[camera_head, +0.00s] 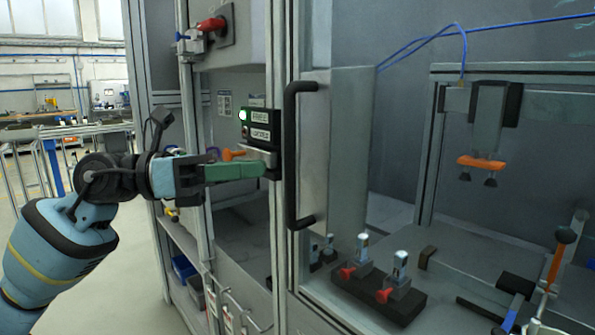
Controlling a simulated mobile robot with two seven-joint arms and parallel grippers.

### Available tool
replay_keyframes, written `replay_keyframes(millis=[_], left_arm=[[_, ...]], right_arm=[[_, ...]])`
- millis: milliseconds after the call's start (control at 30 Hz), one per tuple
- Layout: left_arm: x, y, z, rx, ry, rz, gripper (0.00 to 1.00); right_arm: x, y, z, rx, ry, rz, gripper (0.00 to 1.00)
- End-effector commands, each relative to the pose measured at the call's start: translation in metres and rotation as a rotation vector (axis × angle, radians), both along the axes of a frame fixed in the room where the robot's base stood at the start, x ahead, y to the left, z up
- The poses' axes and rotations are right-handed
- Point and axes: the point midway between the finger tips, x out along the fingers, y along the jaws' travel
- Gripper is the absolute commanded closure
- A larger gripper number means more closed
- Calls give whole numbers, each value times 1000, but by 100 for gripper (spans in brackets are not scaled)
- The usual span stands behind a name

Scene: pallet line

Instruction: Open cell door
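The cell door (343,150) is a tall panel at centre, with a long black vertical handle (290,150) on its left side. A black lock box (261,128) with a lit green light and labels sits left of the handle, with a grey metal piece below it. My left gripper (262,170) comes in from the left. Its green fingers point right, their tips just below the lock box and left of the handle. Contact and finger gap cannot be told from this side. My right gripper is not in view.
A red rotary switch (211,25) is on the cabinet at upper left. Inside the cell are a black fixture block (378,292) with red clamps and an orange suction tool (481,161). Blue bins (184,268) stand on a low shelf. Open floor lies at far left.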

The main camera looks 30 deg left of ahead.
Motion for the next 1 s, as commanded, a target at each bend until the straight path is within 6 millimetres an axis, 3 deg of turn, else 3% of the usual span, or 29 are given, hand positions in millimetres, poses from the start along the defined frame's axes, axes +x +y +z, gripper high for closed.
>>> replay_keyframes(millis=[200, 500, 1000], left_arm=[[-12, 9, 22, 162, -107, 67, 68], [-11, 8, 25, 170, -115, 72, 68], [23, -33, 27, 167, -117, 70, 68]], right_arm=[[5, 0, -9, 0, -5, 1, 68], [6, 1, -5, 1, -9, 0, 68], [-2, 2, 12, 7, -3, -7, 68]])
